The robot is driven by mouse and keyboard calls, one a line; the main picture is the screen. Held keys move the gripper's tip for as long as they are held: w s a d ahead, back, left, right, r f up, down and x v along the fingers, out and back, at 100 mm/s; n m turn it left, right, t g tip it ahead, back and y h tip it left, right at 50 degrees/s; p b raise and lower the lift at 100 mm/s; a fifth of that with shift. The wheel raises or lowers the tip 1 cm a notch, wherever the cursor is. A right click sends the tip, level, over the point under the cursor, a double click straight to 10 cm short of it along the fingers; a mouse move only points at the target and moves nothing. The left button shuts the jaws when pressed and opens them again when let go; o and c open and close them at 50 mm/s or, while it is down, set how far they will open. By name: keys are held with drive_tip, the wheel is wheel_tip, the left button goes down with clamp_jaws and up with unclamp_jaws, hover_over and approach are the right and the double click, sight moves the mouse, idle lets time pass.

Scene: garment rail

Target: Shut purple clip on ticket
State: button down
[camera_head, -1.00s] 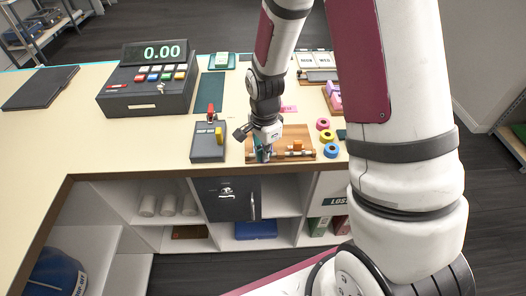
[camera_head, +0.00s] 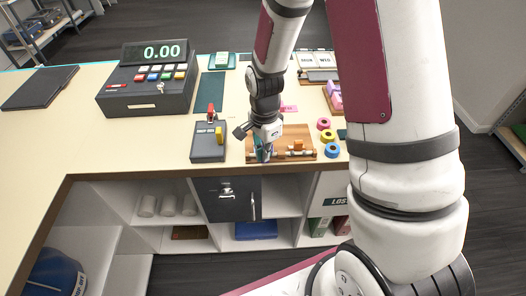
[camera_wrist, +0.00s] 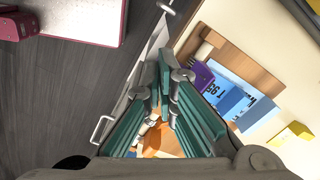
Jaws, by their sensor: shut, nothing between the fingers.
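The purple clip (camera_wrist: 203,74) shows in the wrist view at the edge of a pale blue ticket (camera_wrist: 216,90) with dark figures, on a brown wooden board (camera_wrist: 245,65). I cannot tell whether its jaws are shut on the ticket. My gripper (camera_wrist: 172,70) has teal fingers, shut and empty, with the tips just left of the clip in that view. In the head view my gripper (camera_head: 264,153) is low over the left part of the wooden board (camera_head: 308,133), and the purple clip cannot be made out there.
An orange clip (camera_head: 298,146) stands on the board to the right. A grey box (camera_head: 208,148) with red and yellow parts stands left. A cash register (camera_head: 150,90) is further back.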

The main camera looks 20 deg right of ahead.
drive_tip(key=shift+w+d+f+b, duration=0.15)
drive_tip(key=shift+w+d+b, duration=0.2)
drive_tip(key=shift+w, duration=0.45)
drive_tip(key=shift+w+d+f+b, duration=0.15)
drive_tip(key=shift+w+d+b, duration=0.2)
drive_tip(key=shift+w, duration=0.5)
drive_tip(key=shift+w+d+f+b, duration=0.15)
drive_tip(key=shift+w+d+b, duration=0.15)
drive_tip(key=shift+w, duration=0.5)
drive_tip(key=c, duration=2)
unclamp_jaws()
drive_tip(key=shift+w+d+f, duration=0.1)
drive_tip(key=shift+w+d, duration=0.15)
drive_tip(key=shift+w, duration=0.4)
drive_tip(key=shift+w+d+f, duration=0.1)
drive_tip(key=shift+w, duration=0.1)
clamp_jaws()
drive_tip(key=shift+s+a+r+p, duration=0.15)
drive_tip(key=shift+r+p, duration=0.1)
drive_tip(key=shift+r, duration=0.35)
drive_tip(key=shift+s+a+r+p, duration=0.1)
drive_tip(key=shift+s+r+p, duration=0.1)
drive_tip(key=shift+r, duration=0.4)
drive_tip(key=shift+s+a+r+p, duration=0.1)
drive_tip(key=shift+r+p, duration=0.15)
drive_tip(key=shift+r, duration=0.35)
wheel_tip(320, 180, up, 6)
drive_tip(key=p, duration=0.2)
drive_tip(key=shift+s+a, duration=0.15)
drive_tip(key=shift+s, duration=0.2)
